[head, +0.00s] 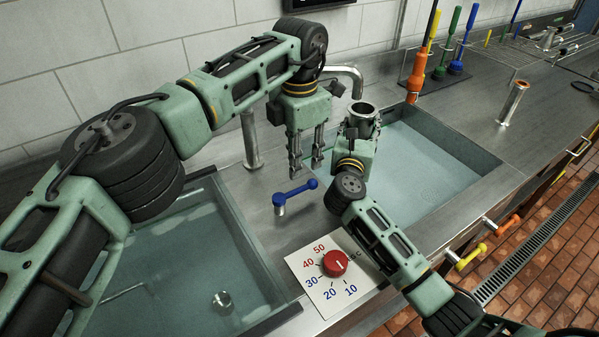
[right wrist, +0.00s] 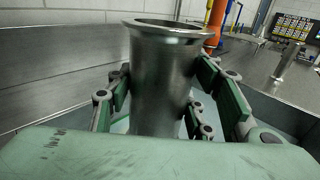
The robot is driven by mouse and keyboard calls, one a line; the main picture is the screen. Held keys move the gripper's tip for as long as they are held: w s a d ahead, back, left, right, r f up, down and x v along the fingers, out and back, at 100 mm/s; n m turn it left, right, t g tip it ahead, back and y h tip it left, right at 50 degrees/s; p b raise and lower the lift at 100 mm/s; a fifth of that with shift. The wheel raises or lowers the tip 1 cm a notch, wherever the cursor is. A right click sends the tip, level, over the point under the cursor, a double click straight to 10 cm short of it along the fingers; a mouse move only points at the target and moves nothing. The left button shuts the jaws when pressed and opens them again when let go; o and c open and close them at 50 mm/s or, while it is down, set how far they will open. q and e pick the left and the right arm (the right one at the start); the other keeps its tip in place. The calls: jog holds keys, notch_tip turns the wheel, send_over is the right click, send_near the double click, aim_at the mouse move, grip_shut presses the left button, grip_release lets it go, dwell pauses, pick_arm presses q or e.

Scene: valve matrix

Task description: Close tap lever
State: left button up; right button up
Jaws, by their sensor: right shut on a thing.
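The tap lever (head: 302,190) is blue with a round knob, on a short metal post between the two basins. It points to the right and slightly back. The metal tap (head: 250,140) stands behind it, its spout (head: 347,72) reaching right. The cup (right wrist: 165,85) fills the middle of the right wrist view.
The left basin (head: 225,215) and right basin (head: 480,180) hold water. A red dial (head: 335,263) on a numbered plate sits in front of the lever. Yellow (head: 470,257) and orange (head: 508,226) levers stick out at the front. Coloured brushes (head: 448,60) stand behind.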

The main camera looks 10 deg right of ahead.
pick_arm(q)
jog(key=shift+r, duration=2.2)
pick_arm(e)
jog(key=shift+r, duration=0.1)
jog(key=shift+d, duration=0.1)
